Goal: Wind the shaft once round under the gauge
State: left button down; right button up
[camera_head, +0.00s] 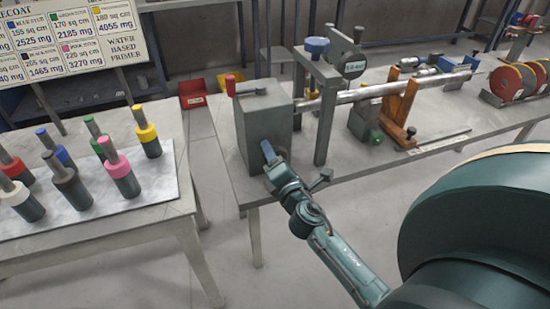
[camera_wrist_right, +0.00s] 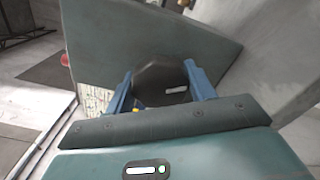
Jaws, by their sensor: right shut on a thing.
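The shaft (camera_head: 352,95) is a long silver rod lying level, running right from the grey gearbox (camera_head: 262,125) through a grey upright frame. The gauge (camera_head: 354,66) is a dark round dial on the frame, above the shaft; its lettering is too small to read surely. My right gripper (camera_head: 268,152) is at the near face of the gearbox. In the right wrist view its blue fingers (camera_wrist_right: 160,88) are shut on a black knob (camera_wrist_right: 162,76), one finger on each side. The knob is hidden by the gripper in the head view. My left gripper is not in view.
An orange bracket (camera_head: 400,105) supports the shaft further right. Coloured discs (camera_head: 515,80) sit at the bench's right end. Several coloured cylinders (camera_head: 118,165) stand on the left table, behind which is a price-like board (camera_head: 70,40).

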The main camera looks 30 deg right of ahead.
jog(key=shift+m, duration=0.3)
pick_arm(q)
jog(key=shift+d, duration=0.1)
pick_arm(e)
jog(key=o, duration=1)
pick_arm(q)
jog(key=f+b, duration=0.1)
jog(key=b, duration=0.2)
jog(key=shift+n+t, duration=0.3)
pick_arm(e)
jog(key=v, duration=1.3)
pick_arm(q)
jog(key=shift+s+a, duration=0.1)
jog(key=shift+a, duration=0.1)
pick_arm(e)
jog(key=shift+s, duration=0.1)
